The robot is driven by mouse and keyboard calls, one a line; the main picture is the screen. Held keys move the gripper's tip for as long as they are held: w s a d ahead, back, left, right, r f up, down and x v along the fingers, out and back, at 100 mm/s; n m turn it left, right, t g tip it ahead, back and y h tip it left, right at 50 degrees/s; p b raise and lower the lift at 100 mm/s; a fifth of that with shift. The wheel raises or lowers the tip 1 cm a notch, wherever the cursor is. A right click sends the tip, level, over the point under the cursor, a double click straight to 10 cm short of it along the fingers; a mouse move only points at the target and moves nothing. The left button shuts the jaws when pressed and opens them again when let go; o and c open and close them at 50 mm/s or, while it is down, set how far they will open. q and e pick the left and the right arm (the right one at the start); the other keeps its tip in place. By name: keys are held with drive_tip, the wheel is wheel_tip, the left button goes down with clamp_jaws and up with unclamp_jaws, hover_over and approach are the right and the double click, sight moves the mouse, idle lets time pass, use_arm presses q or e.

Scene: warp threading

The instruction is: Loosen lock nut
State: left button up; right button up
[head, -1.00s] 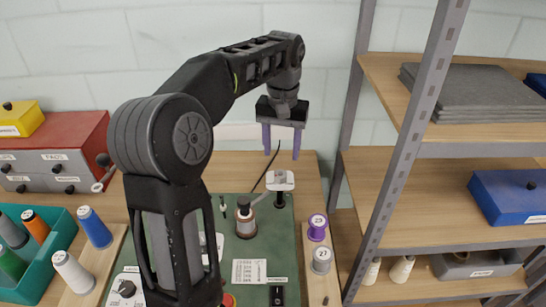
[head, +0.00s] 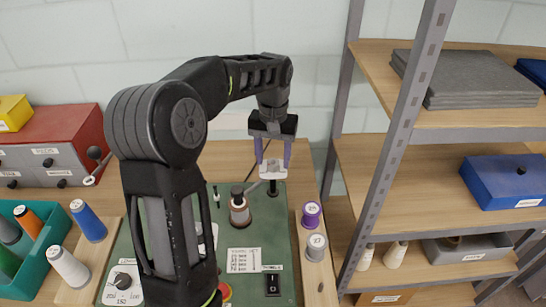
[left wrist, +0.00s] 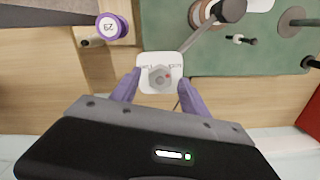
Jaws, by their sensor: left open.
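The lock nut (left wrist: 159,79) is a grey hex piece with a small red mark, on a white labelled plate (left wrist: 147,62). In the head view the plate (head: 274,170) stands at the back right of the green board (head: 250,208). My left gripper (head: 273,160) is above it, pointing down. In the left wrist view its purple fingers (left wrist: 158,92) are open, one on each side of the nut, and nothing is clearly gripped. Whether the fingertips touch the nut or plate I cannot tell. My right gripper is not in view.
A brown and black post (head: 239,210) stands just left of the plate, joined to it by a thin arm. Purple (head: 311,214) and grey (head: 316,247) spools stand to the right. A metal shelf upright (head: 400,130) rises further right.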

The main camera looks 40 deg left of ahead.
use_arm(q)
drive_tip(key=shift+f, duration=0.35)
drive_tip(key=shift+c, duration=0.5)
clamp_jaws()
